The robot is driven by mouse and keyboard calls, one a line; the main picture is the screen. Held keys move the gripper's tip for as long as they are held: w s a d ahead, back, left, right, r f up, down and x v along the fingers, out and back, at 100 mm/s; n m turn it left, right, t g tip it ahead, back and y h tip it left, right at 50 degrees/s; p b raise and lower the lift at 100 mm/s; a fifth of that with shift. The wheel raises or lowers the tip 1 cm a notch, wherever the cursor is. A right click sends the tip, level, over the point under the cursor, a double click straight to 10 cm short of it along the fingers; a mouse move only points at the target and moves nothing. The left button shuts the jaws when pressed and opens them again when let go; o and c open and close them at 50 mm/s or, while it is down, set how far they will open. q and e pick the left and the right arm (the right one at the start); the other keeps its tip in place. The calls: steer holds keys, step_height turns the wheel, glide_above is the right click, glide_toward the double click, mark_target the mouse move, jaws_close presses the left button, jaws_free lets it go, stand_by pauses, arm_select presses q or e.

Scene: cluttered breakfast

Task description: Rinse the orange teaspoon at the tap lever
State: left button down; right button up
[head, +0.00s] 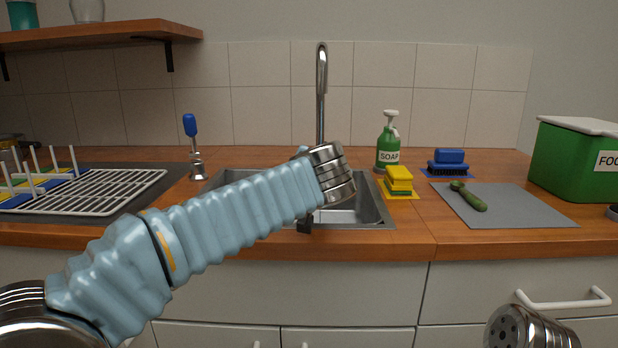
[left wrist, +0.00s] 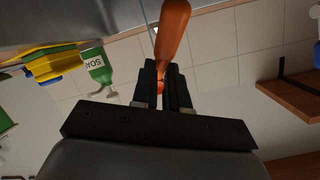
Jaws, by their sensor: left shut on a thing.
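My left gripper (left wrist: 163,70) is shut on the orange teaspoon (left wrist: 173,30), seen in the left wrist view; the spoon's far end runs out of the frame. In the head view my left arm reaches over the sink (head: 372,208). Only a dark bit of the gripper (head: 305,222) shows below the wrist there, and the spoon is hidden. The tap lever (head: 190,126) has a blue grip on a metal base and stands upright left of the sink. The metal tap (head: 321,85) rises behind my wrist. My right gripper is out of view.
A soap bottle (head: 388,150), a yellow-green sponge (head: 399,180) and a blue brush (head: 448,163) stand right of the sink. A green food bin (head: 575,160) is far right, a dish rack (head: 110,195) left.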

arm_select(q)
steer(key=s+b, duration=0.4)
steer(key=s, duration=0.3)
steer(key=shift+s+a, duration=0.15)
steer(key=shift+a, duration=0.3)
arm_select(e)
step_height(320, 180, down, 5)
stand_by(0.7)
arm_select(q)
steer(key=s+r, duration=0.4)
steer(key=s, duration=0.1)
steer(key=shift+a, duration=0.3)
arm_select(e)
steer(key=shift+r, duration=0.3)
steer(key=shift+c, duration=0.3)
